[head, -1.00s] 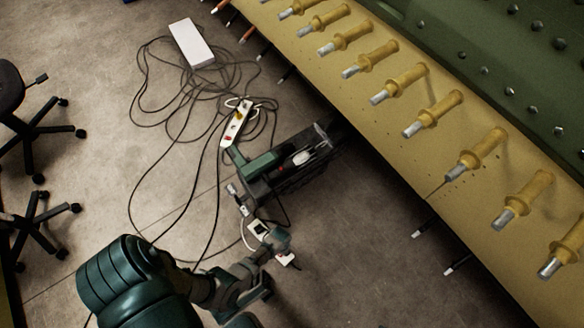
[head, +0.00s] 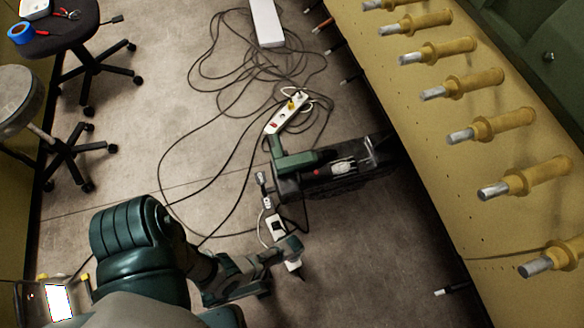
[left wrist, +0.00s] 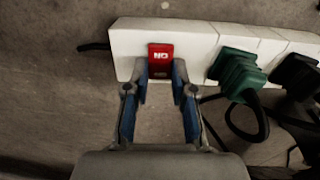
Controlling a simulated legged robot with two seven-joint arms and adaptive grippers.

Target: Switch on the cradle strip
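A white power strip with a red rocker switch (left wrist: 161,62) lies on the floor. In the left wrist view, the strip (left wrist: 128,42) runs across the top, with a green plug (left wrist: 238,70) and black plugs to the right of the switch. The switch's ON lettering appears upside down. My left gripper (left wrist: 161,80) is open, its blue-padded fingertips at the two sides of the switch's near edge; I cannot tell whether they touch it. In the head view, the gripper (head: 288,249) covers part of that strip (head: 275,229). My right gripper is out of view.
Another white strip (head: 287,112) lies farther off among loose black cables (head: 215,75), near a white box (head: 266,22). A dark unit with a green part (head: 293,159) stands just beyond my gripper. A yellow panel with pegs (head: 475,130) rises at right; stools stand left.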

